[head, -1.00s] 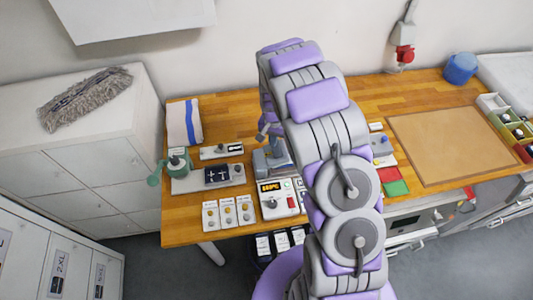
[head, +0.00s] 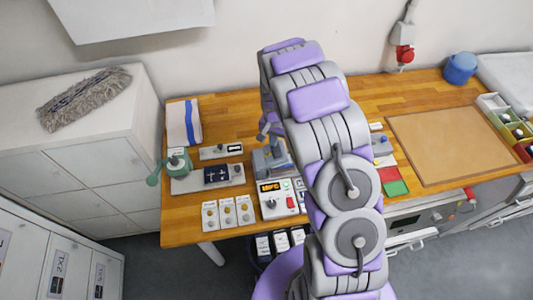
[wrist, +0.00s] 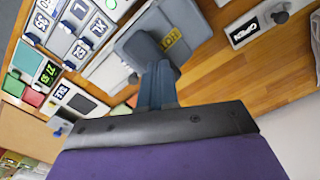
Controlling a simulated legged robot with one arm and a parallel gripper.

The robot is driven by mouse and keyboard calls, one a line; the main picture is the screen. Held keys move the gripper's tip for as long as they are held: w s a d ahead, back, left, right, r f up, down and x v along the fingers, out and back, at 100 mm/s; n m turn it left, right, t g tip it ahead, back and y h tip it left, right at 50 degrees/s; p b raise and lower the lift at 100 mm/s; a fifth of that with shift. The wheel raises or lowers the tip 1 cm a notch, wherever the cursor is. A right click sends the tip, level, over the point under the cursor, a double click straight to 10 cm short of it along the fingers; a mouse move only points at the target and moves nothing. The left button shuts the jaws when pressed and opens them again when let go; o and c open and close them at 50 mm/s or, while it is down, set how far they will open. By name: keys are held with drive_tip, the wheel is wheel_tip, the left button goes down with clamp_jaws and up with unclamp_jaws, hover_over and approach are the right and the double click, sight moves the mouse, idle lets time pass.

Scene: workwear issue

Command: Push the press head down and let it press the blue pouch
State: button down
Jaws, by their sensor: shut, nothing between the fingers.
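The grey press head (head: 270,160) shows beside my arm in the head view. In the wrist view the press head (wrist: 150,45) is a grey block with a yellow HOT label. My gripper (wrist: 160,70) is shut and empty, its fingertips over the press head; I cannot tell whether they touch it. In the head view my gripper (head: 266,133) is small and partly behind my arm. A dark blue piece with white marks (head: 217,175) lies on a light plate to the left; I cannot tell whether it is the blue pouch. Anything under the press head is hidden.
A control box (head: 279,199) with a lit display stands in front of the press. A brown mat (head: 445,140) lies clear at right.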

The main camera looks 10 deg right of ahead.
drive_tip(key=shift+d+f, duration=0.1)
drive_tip(key=shift+d, duration=0.5)
drive_tip(key=shift+f, duration=0.2)
drive_tip(key=shift+a+f, duration=0.2)
drive_tip(key=shift+a, duration=0.25)
